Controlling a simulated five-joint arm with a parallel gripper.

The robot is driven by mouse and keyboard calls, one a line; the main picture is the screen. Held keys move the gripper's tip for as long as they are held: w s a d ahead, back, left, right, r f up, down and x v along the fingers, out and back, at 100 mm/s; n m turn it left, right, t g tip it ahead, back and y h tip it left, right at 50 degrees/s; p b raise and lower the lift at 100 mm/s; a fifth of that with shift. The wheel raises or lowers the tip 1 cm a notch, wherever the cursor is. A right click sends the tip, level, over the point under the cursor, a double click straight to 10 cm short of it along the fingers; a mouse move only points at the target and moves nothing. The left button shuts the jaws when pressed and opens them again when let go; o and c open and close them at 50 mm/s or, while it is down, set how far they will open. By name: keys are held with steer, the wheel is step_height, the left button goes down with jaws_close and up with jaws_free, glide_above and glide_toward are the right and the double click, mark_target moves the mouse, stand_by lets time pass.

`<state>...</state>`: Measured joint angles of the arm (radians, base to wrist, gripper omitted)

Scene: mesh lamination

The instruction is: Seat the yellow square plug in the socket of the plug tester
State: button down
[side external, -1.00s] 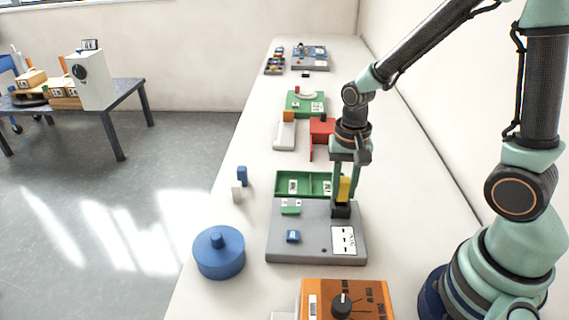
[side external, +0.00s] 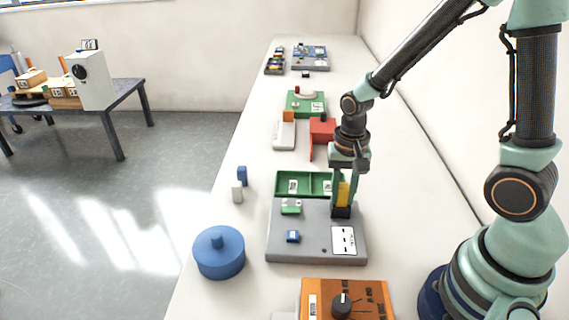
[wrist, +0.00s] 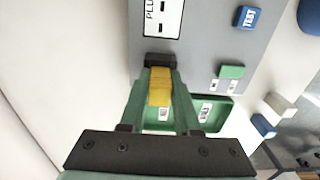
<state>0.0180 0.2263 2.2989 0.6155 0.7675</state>
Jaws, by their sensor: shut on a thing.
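The plug tester is a grey plate (side external: 305,245) with a white labelled panel (side external: 344,240), a blue TEST button (side external: 293,236) and a small green part (side external: 291,209). Its black socket (side external: 341,212) stands at the right rear of the plate and shows in the wrist view (wrist: 159,60). My gripper (side external: 344,198) is shut on the yellow square plug (side external: 342,192), with a finger on each side. The plug (wrist: 160,88) is lined up with the socket, its lower end at the socket top. How deep it sits is hidden.
A green two-compartment tray (side external: 293,178) lies just behind the tester. A round blue lidded thing (side external: 219,254) is at left, an orange box with a knob (side external: 347,300) in front. Small blue (side external: 242,175) and white (side external: 237,194) blocks stand by the left edge.

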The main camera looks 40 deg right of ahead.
steer(key=shift+f, duration=0.15)
steer(key=c, duration=0.5)
jaws_free()
steer(key=shift+c, duration=0.2)
step_height(320, 180, up, 12)
step_height(320, 180, up, 6)
steer(key=n+t, duration=0.4)
steer(key=n, duration=0.3)
glide_above(344, 187)
steer(key=s, duration=0.2)
steer(key=shift+s+a+r+n+t, duration=0.3)
steer(key=shift+s+r+n+t, duration=0.25)
steer(key=shift+n+t, duration=0.35)
